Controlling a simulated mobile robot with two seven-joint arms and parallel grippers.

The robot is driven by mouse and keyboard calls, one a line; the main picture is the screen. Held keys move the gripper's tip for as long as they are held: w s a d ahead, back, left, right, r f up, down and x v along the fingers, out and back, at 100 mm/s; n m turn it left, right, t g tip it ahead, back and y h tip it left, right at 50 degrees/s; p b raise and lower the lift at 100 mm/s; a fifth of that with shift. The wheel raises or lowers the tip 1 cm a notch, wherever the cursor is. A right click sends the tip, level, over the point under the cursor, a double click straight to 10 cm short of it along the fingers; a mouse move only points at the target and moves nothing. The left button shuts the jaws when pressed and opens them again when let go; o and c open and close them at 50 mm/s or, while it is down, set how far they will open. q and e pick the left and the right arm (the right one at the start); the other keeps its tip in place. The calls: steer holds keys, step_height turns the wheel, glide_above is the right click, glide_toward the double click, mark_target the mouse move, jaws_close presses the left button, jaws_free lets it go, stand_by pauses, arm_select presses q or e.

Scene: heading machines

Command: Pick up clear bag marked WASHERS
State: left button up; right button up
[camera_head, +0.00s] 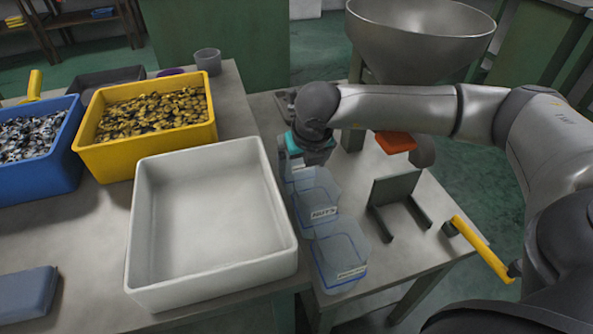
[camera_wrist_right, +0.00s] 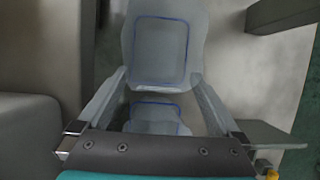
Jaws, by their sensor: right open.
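Clear bags with blue edges stand in a row on the small table right of the white tray. The far bag (camera_head: 299,178) is partly hidden under my right gripper (camera_head: 311,160); I cannot tell which bag is marked WASHERS. In the right wrist view my right gripper (camera_wrist_right: 160,80) is open, its fingers spread on either side of a clear bag (camera_wrist_right: 160,52). A second clear bag (camera_wrist_right: 157,117) shows closer to the palm. I cannot tell whether the fingers touch anything. My left gripper is not in view.
An empty white tray (camera_head: 280,262) stands close left of the bags. A yellow bin (camera_head: 110,165) and a blue bin (camera_head: 45,172) hold metal parts. A grey bracket (camera_head: 394,187) and a yellow-handled lever (camera_head: 482,248) are right of the bags. A metal bowl (camera_head: 420,50) stands behind.

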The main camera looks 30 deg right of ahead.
steer(key=c, duration=1.4)
steer(key=shift+w+r, duration=0.1)
steer(key=shift+r, duration=0.1)
